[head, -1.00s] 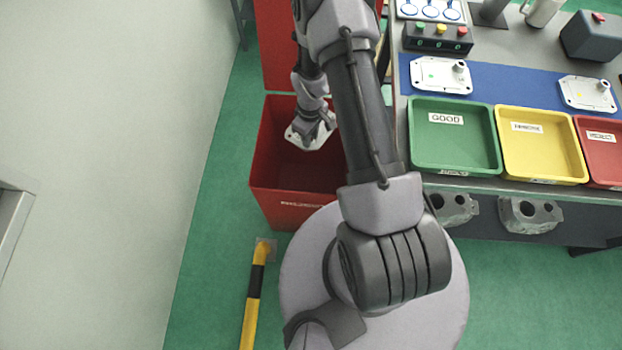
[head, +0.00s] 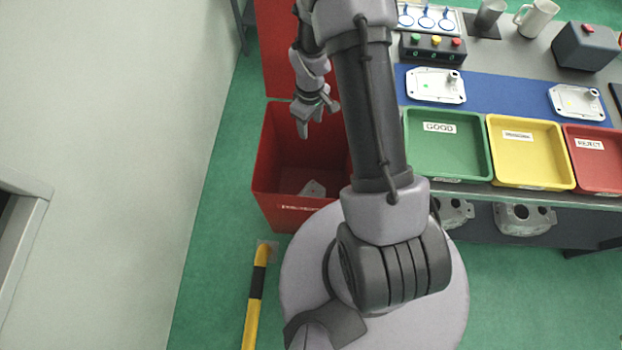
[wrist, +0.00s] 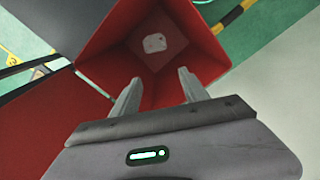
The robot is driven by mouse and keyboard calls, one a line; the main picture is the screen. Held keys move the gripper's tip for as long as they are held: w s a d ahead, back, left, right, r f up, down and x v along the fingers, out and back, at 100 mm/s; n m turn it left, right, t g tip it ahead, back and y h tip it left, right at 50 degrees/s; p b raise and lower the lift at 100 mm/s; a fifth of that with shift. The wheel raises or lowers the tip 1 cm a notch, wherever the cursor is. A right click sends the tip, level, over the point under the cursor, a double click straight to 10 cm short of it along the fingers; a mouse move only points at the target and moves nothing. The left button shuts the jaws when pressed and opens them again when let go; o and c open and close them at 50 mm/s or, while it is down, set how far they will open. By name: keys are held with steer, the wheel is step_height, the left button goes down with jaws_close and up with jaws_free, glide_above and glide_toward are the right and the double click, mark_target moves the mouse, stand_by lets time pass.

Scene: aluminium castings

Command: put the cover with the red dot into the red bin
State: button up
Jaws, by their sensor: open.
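The tall red bin (head: 262,165) stands on the floor left of the bench; it also fills much of the wrist view (wrist: 105,62). A pale cover (head: 313,189) lies loose at the bottom of this bin, and it shows in the wrist view (wrist: 155,43) too. It is too small to make out its dot surely. My gripper (head: 317,118) is over the bin's opening, open and empty, apart from the cover. Its two fingers (wrist: 158,80) point down into the bin in the wrist view.
Two more covers, one with a green dot (head: 436,86) and one with a yellowish dot (head: 577,102), lie on the blue mat (head: 505,92). Green (head: 448,172), yellow (head: 530,180) and red (head: 597,183) trays line the bench front. A yellow-black post (head: 256,285) stands nearby.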

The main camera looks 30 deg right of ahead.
step_height(320, 180, up, 6)
steer(key=shift+p, duration=0.65)
steer(key=shift+r, duration=0.1)
